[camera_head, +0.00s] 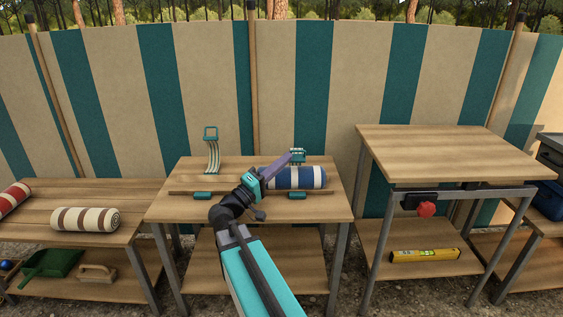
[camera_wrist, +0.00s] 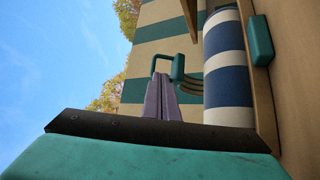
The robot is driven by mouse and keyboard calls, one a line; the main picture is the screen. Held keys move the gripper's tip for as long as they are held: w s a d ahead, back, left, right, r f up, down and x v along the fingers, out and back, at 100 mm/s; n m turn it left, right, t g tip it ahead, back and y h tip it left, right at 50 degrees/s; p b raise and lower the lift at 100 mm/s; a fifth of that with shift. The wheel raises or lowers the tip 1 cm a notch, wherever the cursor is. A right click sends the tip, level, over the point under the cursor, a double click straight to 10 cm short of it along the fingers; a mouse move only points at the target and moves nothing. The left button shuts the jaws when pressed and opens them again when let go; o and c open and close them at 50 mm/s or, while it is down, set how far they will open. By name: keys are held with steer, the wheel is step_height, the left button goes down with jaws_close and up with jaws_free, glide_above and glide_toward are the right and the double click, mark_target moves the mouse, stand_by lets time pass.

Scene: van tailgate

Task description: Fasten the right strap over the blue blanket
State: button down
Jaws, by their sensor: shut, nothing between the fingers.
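The blue and white striped blanket (camera_head: 306,178) lies rolled on the middle table, and it also fills the right of the wrist view (camera_wrist: 226,62). The right strap (camera_head: 298,154) rises behind the blanket, its teal end up and partly hidden by my fingers. My gripper (camera_head: 294,156) is shut and empty, its purple fingers reaching over the blanket towards this strap. In the wrist view a teal strap end (camera_wrist: 178,66) shows just beyond my fingertips (camera_wrist: 162,82); I cannot tell whether they touch. A teal catch (camera_head: 297,196) sits in front of the blanket.
The left strap (camera_head: 211,152) stands up at the table's back, with another teal catch (camera_head: 202,196) in front. A thin rail (camera_head: 185,192) runs along the table (camera_head: 170,212). A left table (camera_head: 30,210) holds other rolls; a taller table (camera_head: 445,145) stands right. A striped fence closes the back.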

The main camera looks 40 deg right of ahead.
steer(key=shift+w+a, duration=0.1)
steer(key=shift+a, duration=0.1)
steer(key=shift+a, duration=0.1)
steer(key=s+a+f+p, duration=0.1)
steer(key=a+p, duration=0.3)
steer(key=a, duration=1)
steer(key=shift+s+a+p, duration=0.2)
steer(key=shift+a+p, duration=0.05)
steer(key=shift+p, duration=0.05)
stand_by(0.5)
